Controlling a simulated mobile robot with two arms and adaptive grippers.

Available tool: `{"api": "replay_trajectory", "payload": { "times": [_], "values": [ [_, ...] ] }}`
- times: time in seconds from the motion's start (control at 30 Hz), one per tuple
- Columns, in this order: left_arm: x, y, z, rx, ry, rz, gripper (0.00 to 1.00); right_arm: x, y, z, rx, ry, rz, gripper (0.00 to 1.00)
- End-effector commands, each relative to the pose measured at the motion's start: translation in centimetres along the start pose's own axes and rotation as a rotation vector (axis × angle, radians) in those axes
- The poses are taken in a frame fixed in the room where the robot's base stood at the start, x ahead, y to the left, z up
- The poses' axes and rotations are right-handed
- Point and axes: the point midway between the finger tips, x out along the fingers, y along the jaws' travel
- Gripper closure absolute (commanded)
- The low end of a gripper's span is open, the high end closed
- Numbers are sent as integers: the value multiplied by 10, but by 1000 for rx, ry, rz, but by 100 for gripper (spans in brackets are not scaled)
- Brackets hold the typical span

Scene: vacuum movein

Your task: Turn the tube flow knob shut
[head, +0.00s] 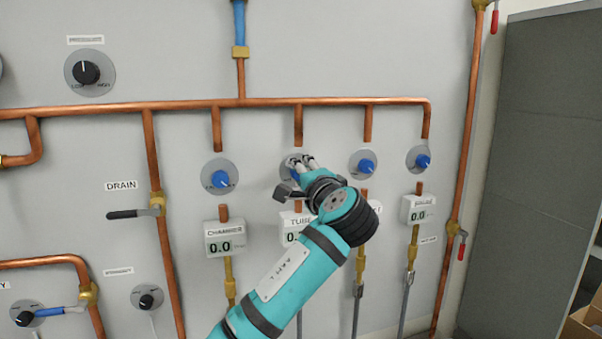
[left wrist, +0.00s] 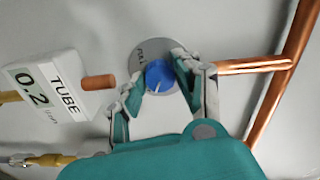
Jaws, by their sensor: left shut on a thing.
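The blue tube flow knob (left wrist: 159,76) sits on a round grey dial plate (left wrist: 141,56) on the wall panel. A white mark shows on the knob's face. My left gripper (head: 300,161) is at this dial, with its two fingers on either side of the knob. In the left wrist view the fingers (left wrist: 157,73) are closed onto the knob. In the head view my gripper mostly covers the knob. The tube flow display (left wrist: 46,86) reads 0.2 in the left wrist view; my arm partly hides it in the head view. My right gripper is not in view.
Similar blue knobs sit at the chamber (head: 220,179) to the left and on dials to the right (head: 367,166) (head: 423,161). Copper pipes (head: 200,105) run above. A drain lever (head: 133,213) sticks out at left. A grey cabinet (head: 545,150) stands at right.

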Motion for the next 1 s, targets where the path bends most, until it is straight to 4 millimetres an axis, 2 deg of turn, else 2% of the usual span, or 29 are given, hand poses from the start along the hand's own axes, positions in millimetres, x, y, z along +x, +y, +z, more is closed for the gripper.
{"api": "replay_trajectory", "payload": {
  "times": [0.2,0.5,1.0],
  "values": [
    [0,0,-1,171,1,2,100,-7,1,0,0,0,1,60],
    [0,0,0,323,2,1,100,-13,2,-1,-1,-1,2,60],
    [0,1,0,376,2,2,100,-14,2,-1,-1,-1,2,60]
  ]
}}
